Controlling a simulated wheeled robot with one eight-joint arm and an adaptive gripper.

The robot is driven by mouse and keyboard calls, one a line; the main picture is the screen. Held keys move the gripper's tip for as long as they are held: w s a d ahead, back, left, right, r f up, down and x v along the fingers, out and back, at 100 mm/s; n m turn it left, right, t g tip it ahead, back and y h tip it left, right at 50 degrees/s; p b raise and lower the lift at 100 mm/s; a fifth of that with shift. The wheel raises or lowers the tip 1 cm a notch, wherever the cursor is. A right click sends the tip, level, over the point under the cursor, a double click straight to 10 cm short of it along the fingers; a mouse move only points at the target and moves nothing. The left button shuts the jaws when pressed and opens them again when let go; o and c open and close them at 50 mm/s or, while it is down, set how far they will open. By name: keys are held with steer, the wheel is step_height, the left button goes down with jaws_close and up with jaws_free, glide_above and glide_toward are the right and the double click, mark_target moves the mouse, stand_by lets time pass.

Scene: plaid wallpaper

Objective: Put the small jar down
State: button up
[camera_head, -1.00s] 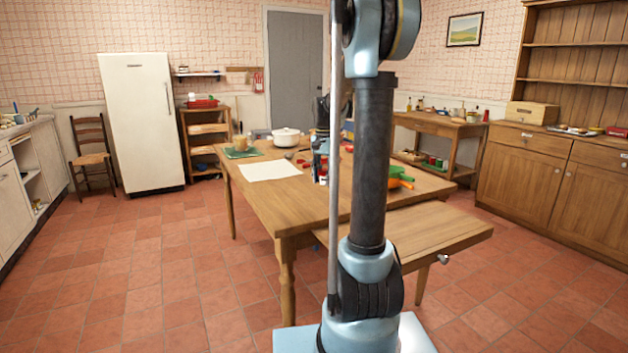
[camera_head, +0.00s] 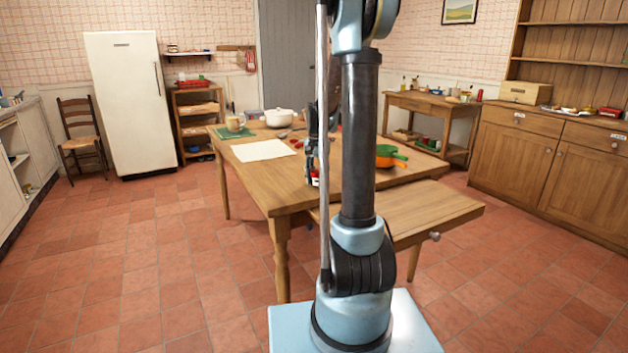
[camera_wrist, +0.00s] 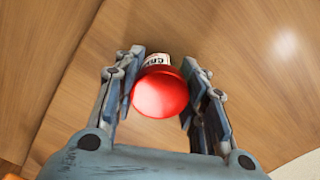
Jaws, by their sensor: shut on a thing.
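The small jar (camera_wrist: 160,94) has a red lid and a white label with dark lettering. In the wrist view I see it from above, between the two fingers of my gripper (camera_wrist: 160,64), which is shut on it. Bare wooden tabletop lies under it. In the head view the jar (camera_head: 313,178) shows as a small red and white spot below my gripper, over the near part of the wooden table (camera_head: 270,191). My arm hides part of this area. I cannot tell whether the jar's base touches the table.
A white sheet (camera_head: 263,150) lies left of the jar. Farther back are a green board (camera_head: 230,133), a mug (camera_head: 233,124) and a white pot (camera_head: 279,117). Green and orange items (camera_head: 390,157) lie right of my arm. A lower wooden panel with a knob (camera_head: 445,205) juts out at the near right.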

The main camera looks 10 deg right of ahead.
mark_target(317, 172)
steer(key=o, duration=1.2)
steer(key=shift+f, duration=0.1)
step_height(317, 172, up, 12)
steer(key=shift+f, duration=0.1)
steer(key=shift+s+r, duration=0.1)
steer(key=shift+r, duration=0.1)
steer(key=s+f+n+t, duration=0.1)
steer(key=s+n, duration=0.1)
steer(key=s, duration=0.8)
steer(key=s+f+n, duration=0.2)
steer(key=s+n, duration=0.1)
steer(key=s, duration=0.7)
steer(key=s+a+f+n+t, duration=0.1)
steer(key=s+f+n, duration=0.3)
steer(key=s+f, duration=0.7)
steer(key=s, duration=0.3)
steer(key=shift+f, duration=0.2)
